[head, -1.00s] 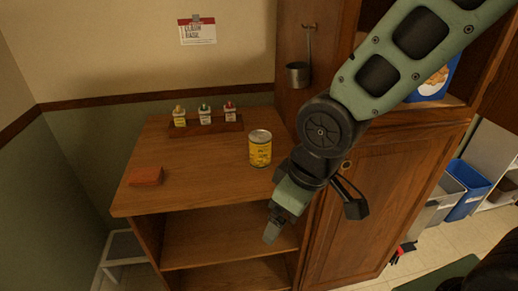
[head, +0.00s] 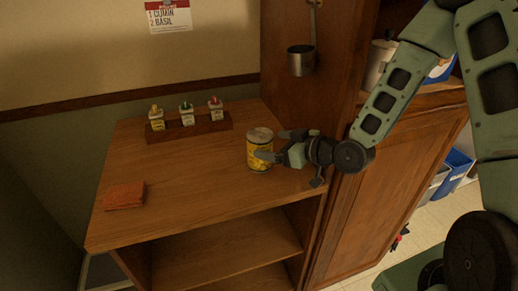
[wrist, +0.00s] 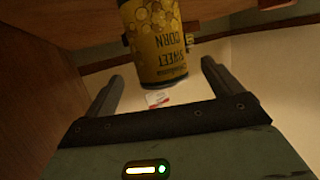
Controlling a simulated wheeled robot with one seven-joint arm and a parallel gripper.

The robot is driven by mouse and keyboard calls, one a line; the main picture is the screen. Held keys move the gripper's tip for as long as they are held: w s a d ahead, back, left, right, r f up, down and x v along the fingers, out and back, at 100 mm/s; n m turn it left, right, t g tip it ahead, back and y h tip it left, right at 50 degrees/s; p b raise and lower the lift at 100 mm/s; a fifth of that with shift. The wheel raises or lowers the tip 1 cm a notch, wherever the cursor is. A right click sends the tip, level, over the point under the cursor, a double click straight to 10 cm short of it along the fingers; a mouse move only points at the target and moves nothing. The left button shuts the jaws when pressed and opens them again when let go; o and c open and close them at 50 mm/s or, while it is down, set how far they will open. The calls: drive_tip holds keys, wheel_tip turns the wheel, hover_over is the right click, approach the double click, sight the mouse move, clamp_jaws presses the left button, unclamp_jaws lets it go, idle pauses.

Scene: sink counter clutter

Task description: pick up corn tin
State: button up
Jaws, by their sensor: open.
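The corn tin (head: 257,140) is a yellow can with a metal top, standing upright near the right side of the wooden counter. In the wrist view the tin (wrist: 157,38) appears upside down, its "sweet corn" label readable and its far end cut off by the frame. My gripper (head: 274,146) is open and comes at the tin from the right. One finger overlaps the tin's front in the head view; the other is by its back right. In the wrist view my gripper (wrist: 160,78) has a finger on each side of the tin, with visible gaps.
A wooden rack (head: 190,132) with several small spice bottles stands at the back of the counter. A reddish-orange cloth or sponge (head: 124,196) lies at the left. A tall wooden cabinet (head: 390,190) rises on the right, with a metal cup (head: 301,60) hanging from it.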

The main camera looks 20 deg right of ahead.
sight(260, 141)
drive_tip(key=p+x, duration=0.1)
drive_tip(key=x, duration=0.3)
drive_tip(key=shift+w+a+p, duration=0.15)
drive_tip(key=shift+a+p, duration=0.05)
drive_tip(key=shift+p, duration=0.2)
drive_tip(key=shift+w+a+f, duration=0.2)
drive_tip(key=shift+w+f, duration=0.05)
drive_tip(key=shift+w, duration=0.15)
drive_tip(key=c, duration=1.3)
drive_tip(key=shift+c, duration=0.5)
drive_tip(key=shift+r, duration=0.2)
